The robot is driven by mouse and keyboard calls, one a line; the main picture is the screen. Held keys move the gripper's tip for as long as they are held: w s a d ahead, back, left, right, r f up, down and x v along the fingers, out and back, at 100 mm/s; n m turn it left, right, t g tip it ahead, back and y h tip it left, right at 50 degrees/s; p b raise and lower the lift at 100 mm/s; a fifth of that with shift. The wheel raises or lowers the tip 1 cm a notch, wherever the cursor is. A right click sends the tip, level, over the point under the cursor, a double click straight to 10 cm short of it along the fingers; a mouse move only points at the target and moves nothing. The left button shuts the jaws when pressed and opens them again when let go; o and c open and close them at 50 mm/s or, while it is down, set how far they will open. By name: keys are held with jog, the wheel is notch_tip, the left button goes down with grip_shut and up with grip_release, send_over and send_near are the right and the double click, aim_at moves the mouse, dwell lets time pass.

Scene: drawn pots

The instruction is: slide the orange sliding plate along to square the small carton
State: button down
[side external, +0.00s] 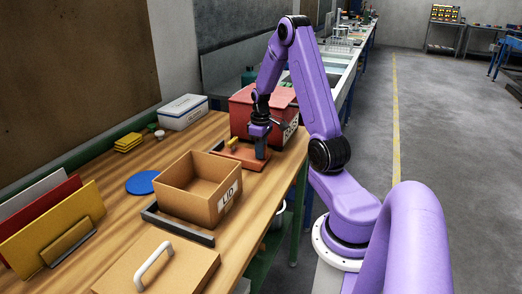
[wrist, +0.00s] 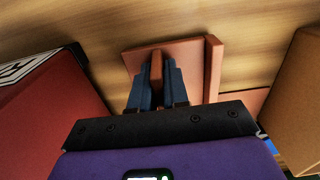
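The orange sliding plate (side external: 228,153) lies flat on the table between the red bin and the small carton. In the wrist view the plate (wrist: 190,62) has a raised lip on its right side, facing the carton, and an upright handle (wrist: 156,70). My gripper (wrist: 156,82) has its dark blue fingers on both sides of this handle, closed against it. In the side view my gripper (side external: 261,150) reaches down to the plate. The open cardboard small carton (side external: 190,205), marked LID, stands in front of the plate, apart from the lip; its edge shows at right in the wrist view (wrist: 298,100).
A dark angled fence (side external: 178,228) runs along the carton's near side. The red bin (side external: 246,108) stands close behind the plate. A blue disc (side external: 141,182), yellow blocks (side external: 128,142) and a white box (side external: 183,112) are at left. A handled cardboard lid (side external: 185,270) lies in front.

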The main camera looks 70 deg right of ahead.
jog(key=a, duration=0.9)
jog(key=shift+a, duration=0.15)
jog(key=c, duration=1.2)
grip_release()
jog(key=shift+r, duration=0.1)
notch_tip(320, 180, up, 17)
jog(key=shift+r, duration=0.15)
